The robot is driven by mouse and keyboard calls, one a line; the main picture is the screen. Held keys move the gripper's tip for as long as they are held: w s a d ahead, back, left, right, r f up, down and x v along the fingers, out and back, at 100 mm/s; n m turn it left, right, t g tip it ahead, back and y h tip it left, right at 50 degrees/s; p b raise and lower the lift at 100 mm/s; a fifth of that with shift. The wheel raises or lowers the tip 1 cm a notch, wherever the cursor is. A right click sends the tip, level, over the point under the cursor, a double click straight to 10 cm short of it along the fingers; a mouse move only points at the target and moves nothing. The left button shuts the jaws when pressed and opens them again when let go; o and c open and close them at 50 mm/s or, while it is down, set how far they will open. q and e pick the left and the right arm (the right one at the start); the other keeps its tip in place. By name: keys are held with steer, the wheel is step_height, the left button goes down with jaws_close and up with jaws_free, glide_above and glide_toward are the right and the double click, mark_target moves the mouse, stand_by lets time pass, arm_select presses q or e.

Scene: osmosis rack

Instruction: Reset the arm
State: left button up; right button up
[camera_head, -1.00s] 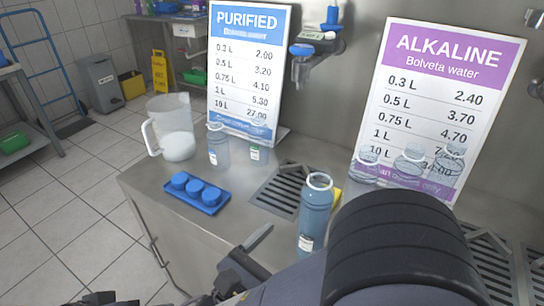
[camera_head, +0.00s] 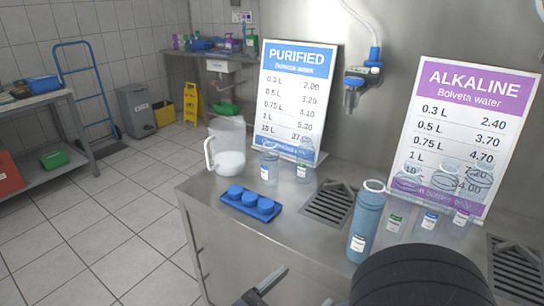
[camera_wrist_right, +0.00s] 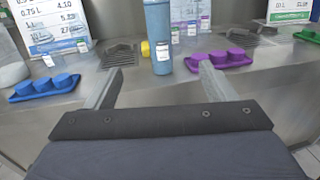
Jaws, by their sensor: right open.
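My right gripper (camera_wrist_right: 152,92) is open in the right wrist view, its two fingers spread and nothing between them. In the head view it shows low at the bottom edge (camera_head: 262,290), in front of the counter's front edge, partly hidden by my dark arm. A blue bottle with a white-rimmed neck (camera_head: 366,222) stands upright on the counter; in the right wrist view the bottle (camera_wrist_right: 158,40) stands beyond the gap between the fingers, apart from them. My left gripper is not in view.
The steel counter (camera_head: 215,200) holds a blue tray of blue caps (camera_head: 278,209), a white jug (camera_head: 228,165), clear bottles and two price signs. A purple tray (camera_wrist_right: 200,66) shows in the wrist view. Tiled floor is free at left.

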steer(key=s+d+f+m+g+y+p, duration=0.1)
steer(key=s+d+m+g+y+p, duration=0.15)
steer(key=d+m+g, duration=0.5)
steer(key=s+d+f+m+g+y+p, duration=0.1)
steer(key=s+d+m+g+y+p, duration=0.3)
steer(key=d, duration=0.6)
step_height(320, 180, up, 6)
steer(key=s+m+t+y+p, duration=0.1)
steer(key=m+t+y+p, duration=0.2)
steer(key=m+y, duration=0.6)
steer(key=shift+s+a+r+m+t, duration=0.15)
steer(key=shift+s+a+m+t, duration=0.3)
steer(key=shift+m, duration=3.8)
steer(key=shift+w+y, duration=0.1)
steer(key=shift+y, duration=0.15)
